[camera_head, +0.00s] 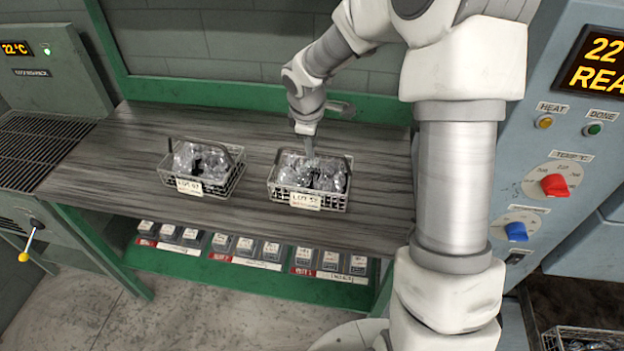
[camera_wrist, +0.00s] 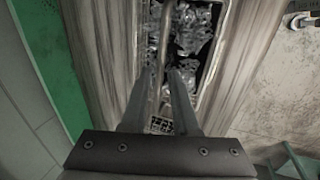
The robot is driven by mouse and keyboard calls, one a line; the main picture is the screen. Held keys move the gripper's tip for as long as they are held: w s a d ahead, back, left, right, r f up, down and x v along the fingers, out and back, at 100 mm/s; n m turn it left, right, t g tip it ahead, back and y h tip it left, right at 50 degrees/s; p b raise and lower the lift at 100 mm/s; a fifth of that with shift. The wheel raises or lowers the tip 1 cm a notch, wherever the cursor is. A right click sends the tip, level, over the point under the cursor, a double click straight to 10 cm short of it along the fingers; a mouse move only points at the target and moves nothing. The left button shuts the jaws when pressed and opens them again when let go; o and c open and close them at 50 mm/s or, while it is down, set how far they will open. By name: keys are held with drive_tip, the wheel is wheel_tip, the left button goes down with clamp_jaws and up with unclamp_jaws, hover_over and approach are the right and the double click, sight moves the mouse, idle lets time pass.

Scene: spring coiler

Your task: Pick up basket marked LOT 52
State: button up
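The basket whose tag seems to read LOT 52 (camera_head: 306,201) stands upright on the bench. It is a wire basket filled with shiny metal coils, with a dark handle. My gripper (camera_head: 310,150) points down over its back part. In the wrist view my gripper (camera_wrist: 160,76) has its two fingers apart, with the thin handle bar (camera_wrist: 162,45) running between them. The fingers do not look closed on the bar. The basket's coils (camera_wrist: 192,30) show beyond the fingertips. The lower part of the basket is partly hidden by the fingers.
A second filled basket (camera_head: 188,186) with another lot tag stands to the left on the wooden bench (camera_head: 110,165). Small labelled boxes line the green shelf (camera_head: 210,270) below. A control panel (camera_head: 550,150) is at right. The bench between the baskets is clear.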

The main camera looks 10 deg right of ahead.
sight(312, 168)
drive_tip(key=x, duration=0.6)
drive_tip(key=shift+w+f+b, duration=0.1)
drive_tip(key=shift+f+b, duration=0.2)
clamp_jaws()
drive_tip(key=shift+r, duration=0.15)
idle(1.1)
